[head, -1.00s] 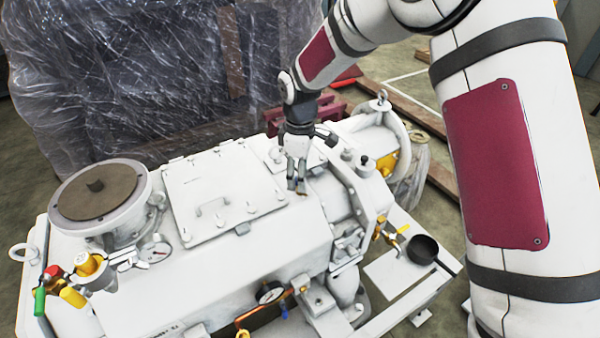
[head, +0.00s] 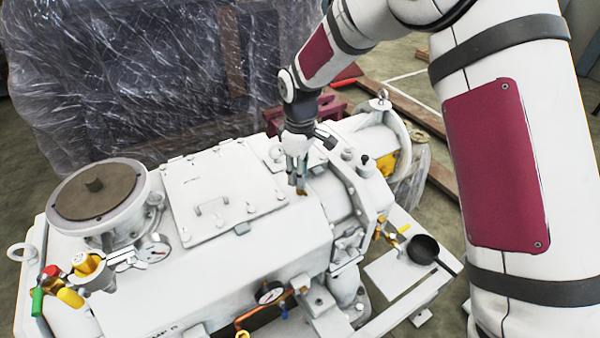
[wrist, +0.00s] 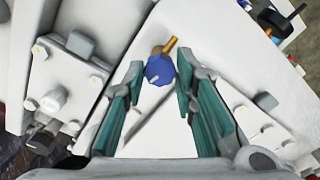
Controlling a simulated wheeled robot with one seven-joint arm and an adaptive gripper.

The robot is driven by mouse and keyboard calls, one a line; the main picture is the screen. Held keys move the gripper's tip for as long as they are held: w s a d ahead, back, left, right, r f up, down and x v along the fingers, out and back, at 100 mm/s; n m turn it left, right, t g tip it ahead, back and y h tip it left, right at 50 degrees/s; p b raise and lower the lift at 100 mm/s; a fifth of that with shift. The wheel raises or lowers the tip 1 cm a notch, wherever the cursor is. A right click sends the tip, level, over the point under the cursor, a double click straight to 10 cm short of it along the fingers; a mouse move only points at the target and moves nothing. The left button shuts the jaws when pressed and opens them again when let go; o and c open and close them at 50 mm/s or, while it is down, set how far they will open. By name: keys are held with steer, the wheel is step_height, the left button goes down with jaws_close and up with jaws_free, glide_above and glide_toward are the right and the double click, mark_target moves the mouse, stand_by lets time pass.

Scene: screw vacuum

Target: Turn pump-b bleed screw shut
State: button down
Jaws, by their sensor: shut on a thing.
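The bleed screw has a blue faceted head (wrist: 159,71) with a short brass spout beside it in the wrist view. It stands on the white top of the pump (head: 290,222). My gripper (wrist: 159,76) has its teal-lined fingers on either side of the blue head and is shut on it. In the head view my gripper (head: 298,184) points down at the pump top, right of the square cover plate. There a small brass bit (head: 302,192) shows at the fingertips, and the blue head is mostly hidden.
The bolted cover plate (head: 205,185) with its handle lies left of my gripper. Bolted flanges (head: 348,180) stand close on the right. A black pan (head: 424,250) sits at lower right.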

steer(key=m, duration=0.4)
steer(key=shift+m, duration=0.3)
steer(key=m, duration=0.3)
steer(key=shift+m+b, duration=0.3)
steer(key=m, duration=0.3)
steer(key=shift+m, duration=0.3)
steer(key=shift+m+p, duration=0.4)
steer(key=shift+m, duration=1.6)
steer(key=c, duration=1.3)
jaws_free()
